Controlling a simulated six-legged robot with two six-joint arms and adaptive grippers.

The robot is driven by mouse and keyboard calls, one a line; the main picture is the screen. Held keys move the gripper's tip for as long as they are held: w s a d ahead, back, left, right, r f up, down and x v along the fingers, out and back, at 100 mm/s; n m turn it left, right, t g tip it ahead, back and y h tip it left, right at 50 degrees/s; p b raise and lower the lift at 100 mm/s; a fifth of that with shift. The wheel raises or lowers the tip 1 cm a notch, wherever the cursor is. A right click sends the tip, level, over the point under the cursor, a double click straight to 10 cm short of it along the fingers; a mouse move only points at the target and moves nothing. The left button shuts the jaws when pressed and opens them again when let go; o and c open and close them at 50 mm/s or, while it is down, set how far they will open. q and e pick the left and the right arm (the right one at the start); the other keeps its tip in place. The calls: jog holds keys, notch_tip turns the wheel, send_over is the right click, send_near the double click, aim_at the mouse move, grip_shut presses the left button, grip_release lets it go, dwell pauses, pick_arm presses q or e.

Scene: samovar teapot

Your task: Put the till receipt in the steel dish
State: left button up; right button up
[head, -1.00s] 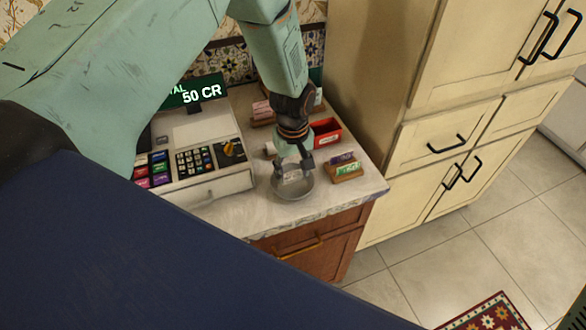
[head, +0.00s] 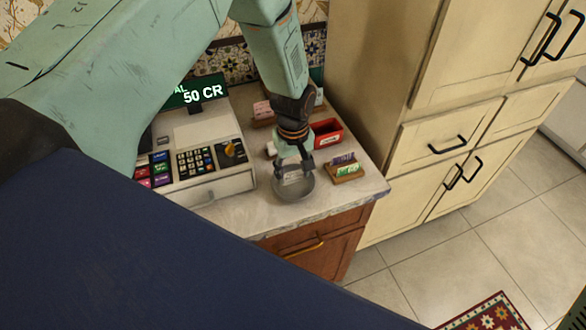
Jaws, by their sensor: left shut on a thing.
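The steel dish (head: 294,194) is a round grey bowl near the front edge of the counter, right of the cash register. My left gripper (head: 293,170) comes down from above with its fingertips over the dish. It is shut on a small pale thing, which looks like the till receipt (head: 292,175), held between the fingers at the dish opening. I cannot tell whether the receipt touches the dish floor. The fingers partly hide the far rim. My right gripper is not in view.
The cash register (head: 198,152) with its display (head: 197,92) stands left of the dish. A red box (head: 328,132) is behind it, and a wooden holder with cards (head: 345,170) is close on its right. A tall cream cabinet (head: 372,110) bounds the counter's right.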

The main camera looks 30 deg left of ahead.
pick_arm(q)
jog(key=o, duration=0.4)
jog(key=shift+s+d, duration=0.1)
jog(key=o, duration=0.3)
jog(key=shift+o, duration=0.4)
jog(key=o, duration=0.4)
jog(key=shift+c, duration=0.2)
jog(key=shift+r, duration=0.15)
